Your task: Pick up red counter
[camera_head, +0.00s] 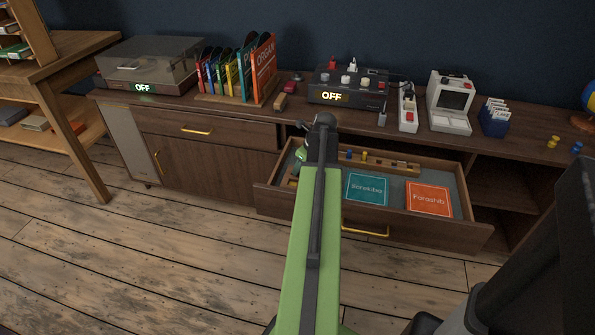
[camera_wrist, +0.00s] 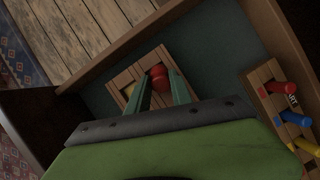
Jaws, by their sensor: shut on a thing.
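In the wrist view, a round red counter (camera_wrist: 159,76) sits between the tips of my gripper (camera_wrist: 160,92). The two green fingers are shut on it. It is over a small wooden rack (camera_wrist: 122,78) inside the open drawer; I cannot tell whether it still touches the rack. A yellow piece (camera_wrist: 130,90) is partly hidden beside the left finger. In the head view, my gripper (camera_head: 299,157) is low at the drawer's left end, and the red counter is hidden there.
In the wrist view, that rack (camera_wrist: 257,79) holds red (camera_wrist: 284,88), blue (camera_wrist: 295,118) and yellow (camera_wrist: 306,147) pieces. Drawer walls stand close around my gripper.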

